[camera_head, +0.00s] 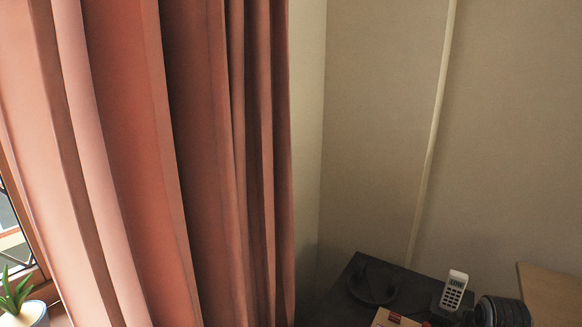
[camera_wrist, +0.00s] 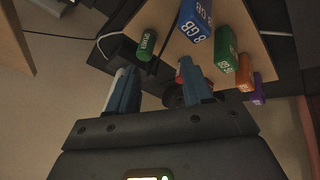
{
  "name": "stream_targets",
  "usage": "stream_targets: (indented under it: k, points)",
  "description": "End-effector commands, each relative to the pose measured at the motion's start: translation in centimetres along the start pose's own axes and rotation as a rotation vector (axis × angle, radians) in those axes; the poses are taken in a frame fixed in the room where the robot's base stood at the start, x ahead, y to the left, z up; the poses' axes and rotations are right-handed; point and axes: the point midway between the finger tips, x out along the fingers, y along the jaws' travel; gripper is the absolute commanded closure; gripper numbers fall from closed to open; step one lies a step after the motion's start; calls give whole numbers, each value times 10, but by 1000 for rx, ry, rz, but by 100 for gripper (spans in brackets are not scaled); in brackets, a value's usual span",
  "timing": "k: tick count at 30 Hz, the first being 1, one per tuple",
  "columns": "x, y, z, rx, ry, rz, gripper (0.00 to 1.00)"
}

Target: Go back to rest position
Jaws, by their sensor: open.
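My gripper (camera_wrist: 158,75) shows in the wrist view, its two blue-grey fingers apart. Nothing is held between them. A small dark object with some red (camera_wrist: 173,95) shows behind the right finger, partly hidden; I cannot tell what it is. Beyond the fingers are a green cylinder with white lettering (camera_wrist: 147,43), a blue block marked 8 GB (camera_wrist: 195,20), a green block (camera_wrist: 225,48), an orange block (camera_wrist: 244,75) and a purple block (camera_wrist: 257,90). I cannot make out my gripper in the head view.
A dark surface (camera_head: 330,303) in the corner bears a white phone (camera_head: 454,290), dark headphones (camera_head: 372,290) and a box (camera_head: 394,319). A ribbed black round thing (camera_head: 503,311) is beside them. A pink curtain (camera_head: 190,150) and potted plant (camera_head: 20,300) are at left.

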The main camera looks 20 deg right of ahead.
Motion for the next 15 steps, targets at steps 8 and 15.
stream_targets:
  k: [8, 15]
  points:
    - [-32, -49, 18, 78, 271, 118, 50]
    - [-69, -125, 61, 106, 396, 101, 50]
